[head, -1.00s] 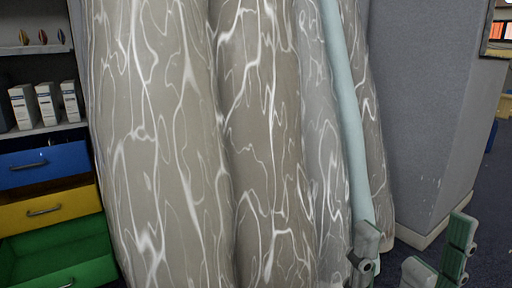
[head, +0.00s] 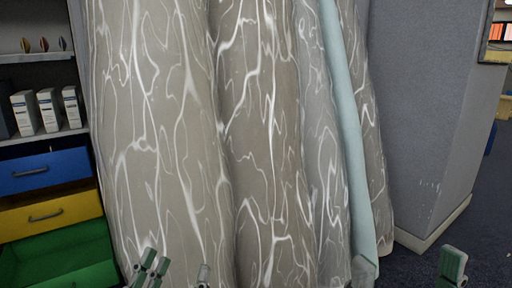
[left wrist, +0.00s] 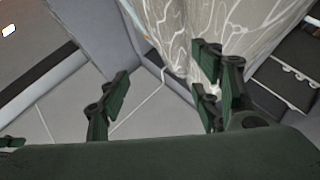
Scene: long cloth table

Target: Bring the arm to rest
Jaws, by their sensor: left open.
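My left gripper (head: 180,272) shows at the bottom edge of the head view, in front of grey-brown rolls. Its green-padded fingertips are apart, with nothing between them. In the left wrist view the left gripper (left wrist: 160,98) is open and empty, one finger at left and a pair at right. My right gripper (head: 408,270) shows partly at the bottom right of the head view, its fingertips wide apart and nothing seen between them. Most of both arms is out of view.
Tall grey-brown rolls (head: 262,140) with white veins fill the middle, with a pale blue strip (head: 347,130) beside them. Shelves at left hold white boxes (head: 48,110) above blue, yellow and green drawers (head: 45,170). A grey block (head: 425,120) stands at right; dark floor beyond is open.

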